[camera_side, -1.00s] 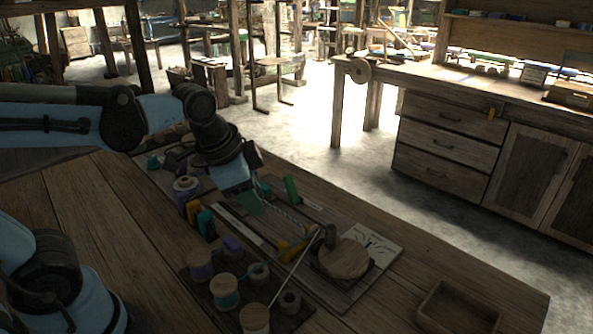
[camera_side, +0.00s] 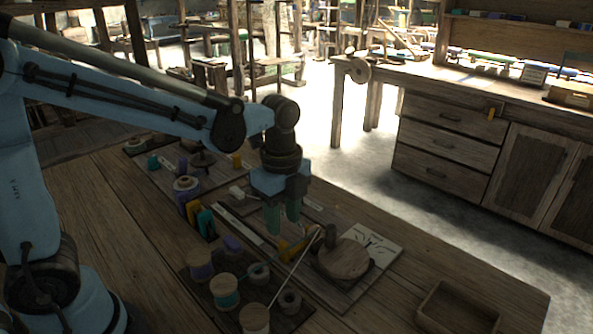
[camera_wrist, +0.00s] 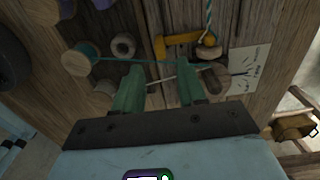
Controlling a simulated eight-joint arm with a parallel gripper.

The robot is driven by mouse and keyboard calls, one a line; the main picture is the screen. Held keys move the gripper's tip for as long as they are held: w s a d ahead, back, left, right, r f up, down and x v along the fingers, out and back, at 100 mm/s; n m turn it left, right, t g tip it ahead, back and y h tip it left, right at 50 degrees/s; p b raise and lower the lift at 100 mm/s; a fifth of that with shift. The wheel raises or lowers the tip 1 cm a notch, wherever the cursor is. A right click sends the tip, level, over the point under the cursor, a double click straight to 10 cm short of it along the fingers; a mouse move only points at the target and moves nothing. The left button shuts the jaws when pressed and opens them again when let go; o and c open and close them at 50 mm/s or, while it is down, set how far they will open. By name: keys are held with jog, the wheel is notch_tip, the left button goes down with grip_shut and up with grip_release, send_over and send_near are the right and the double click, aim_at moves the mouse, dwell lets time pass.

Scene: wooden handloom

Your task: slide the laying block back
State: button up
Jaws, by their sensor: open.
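My gripper (camera_side: 283,222) points down over the narrow board, just behind the yellow bracket (camera_side: 291,247). In the wrist view its two green fingers stand apart with nothing clamped between them, and the gripper (camera_wrist: 160,92) frames a pale rod and a green thread. A small rounded tan wooden block (camera_wrist: 210,50) sits at the end of a twisted cord (camera_wrist: 208,16), beside the yellow bracket (camera_wrist: 176,42); it looks like the laying block, though I cannot be sure. It lies beyond the right finger, apart from it. In the side view my gripper hides most of the cord.
A round wooden disc (camera_side: 345,259) with an upright knob stands right of the bracket, by a white patterned card (camera_side: 374,243). Thread spools (camera_side: 225,290) stand on a tray at the front. An empty wooden tray (camera_side: 458,308) lies at the right. A pale rod slants near the bracket.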

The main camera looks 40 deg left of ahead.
aim_at(283, 242)
jog(key=shift+f, duration=3.9)
grip_shut()
